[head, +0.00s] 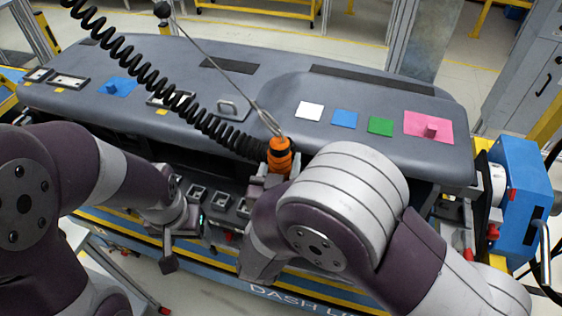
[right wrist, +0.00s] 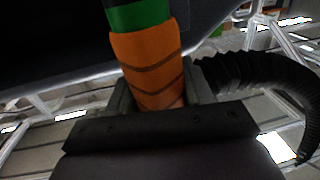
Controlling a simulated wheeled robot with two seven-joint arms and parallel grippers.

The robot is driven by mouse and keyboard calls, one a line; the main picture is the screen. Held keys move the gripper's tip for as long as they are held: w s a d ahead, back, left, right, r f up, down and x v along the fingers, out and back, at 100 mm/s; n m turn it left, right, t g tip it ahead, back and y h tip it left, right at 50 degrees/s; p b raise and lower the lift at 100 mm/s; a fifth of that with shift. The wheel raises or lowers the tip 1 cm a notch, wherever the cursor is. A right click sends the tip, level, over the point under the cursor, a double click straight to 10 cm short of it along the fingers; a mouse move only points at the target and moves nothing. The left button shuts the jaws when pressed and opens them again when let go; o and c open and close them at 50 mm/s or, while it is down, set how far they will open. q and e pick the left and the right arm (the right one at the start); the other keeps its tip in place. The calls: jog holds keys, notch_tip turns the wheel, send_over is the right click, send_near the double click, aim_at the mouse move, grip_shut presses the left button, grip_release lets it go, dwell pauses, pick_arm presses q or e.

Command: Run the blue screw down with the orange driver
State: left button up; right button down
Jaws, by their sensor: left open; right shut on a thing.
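The orange driver (head: 280,158) hangs upright in front of the dashboard, under a black coiled hose and a cable in the head view. In the right wrist view the driver (right wrist: 150,68) shows its orange ribbed body with a green band above. My right gripper (right wrist: 156,92) is shut on the orange body; in the head view my right arm hides most of this gripper. My left gripper (head: 186,238) is open and empty, low in front of the dashboard, left of the driver. I cannot make out the blue screw; the driver's tip is hidden too.
The grey dashboard (head: 290,90) spans the view, with white (head: 310,111), blue (head: 344,119), green (head: 380,125) and pink (head: 415,121) patches. Small square sockets (head: 196,194) sit below its front edge. A blue machine (head: 520,190) stands at the right end.

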aim_at(281, 143)
jog(key=shift+f, duration=0.2)
dwell(0.4)
jog(key=shift+r, duration=0.1)
jog(key=shift+r+p, duration=0.6)
notch_tip(281, 143, up, 3)
jog(key=shift+f+p, duration=0.1)
jog(key=shift+p, duration=1.05)
jog(key=shift+r+p, duration=0.9)
jog(key=shift+r, duration=0.2)
jog(key=shift+f, duration=0.15)
